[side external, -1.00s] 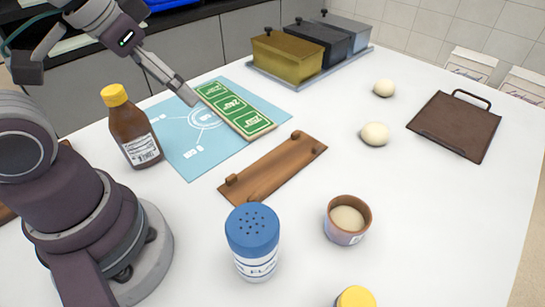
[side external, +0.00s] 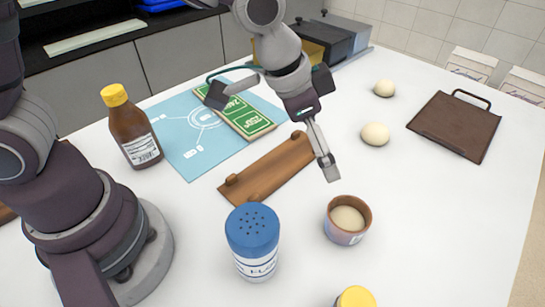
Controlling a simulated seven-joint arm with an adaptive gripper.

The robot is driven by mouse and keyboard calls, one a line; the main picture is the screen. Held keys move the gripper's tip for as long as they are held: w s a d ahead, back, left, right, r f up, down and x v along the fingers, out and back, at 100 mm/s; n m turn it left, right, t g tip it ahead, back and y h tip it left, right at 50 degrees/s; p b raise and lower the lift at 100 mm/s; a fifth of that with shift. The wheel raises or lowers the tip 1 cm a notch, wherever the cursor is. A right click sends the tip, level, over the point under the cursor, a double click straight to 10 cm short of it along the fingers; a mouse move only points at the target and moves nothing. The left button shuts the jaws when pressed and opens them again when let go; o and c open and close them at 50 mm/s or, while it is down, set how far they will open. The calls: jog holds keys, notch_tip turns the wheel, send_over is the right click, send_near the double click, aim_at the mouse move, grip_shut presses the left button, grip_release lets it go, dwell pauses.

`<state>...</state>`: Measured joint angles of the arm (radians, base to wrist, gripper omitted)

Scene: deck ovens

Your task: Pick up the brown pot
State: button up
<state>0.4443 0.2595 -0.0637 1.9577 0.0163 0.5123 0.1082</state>
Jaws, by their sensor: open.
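The brown pot (side external: 343,235) is a small round tub with a brown rim and a pale filling, upright on the white table right of the blue-capped shaker. My gripper (side external: 329,172) is above the table, just behind and slightly left of the pot in the picture, pointing downward. It is open and apart from the pot, with nothing seen in it. The fingers overlap each other from this side, so the gap between them hardly shows.
A blue-capped shaker (side external: 252,242) stands close left of the pot. A wooden board with pegs (side external: 262,172) lies behind. A sauce bottle (side external: 131,128), dough balls (side external: 375,134) and a brown tray with handle (side external: 455,126) are farther off. The table right of the pot is clear.

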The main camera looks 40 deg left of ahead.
jog(key=m, duration=0.1)
send_near(350, 212)
jog(key=shift+w+d+f+g, duration=0.2)
jog(key=shift+w+f+g, duration=0.1)
jog(key=shift+w+f, duration=0.3)
jog(key=x, duration=0.5)
jog(key=shift+s+d+f, duration=0.15)
jog(key=shift+s+d, duration=0.05)
jog(key=shift+d, duration=0.05)
jog(key=x, duration=0.5)
jog(key=shift+w+a+f, duration=0.15)
jog(key=shift+f, duration=0.15)
jog(key=shift+c, duration=0.4)
jog(key=shift+h, duration=0.3)
jog(key=c, duration=1.2)
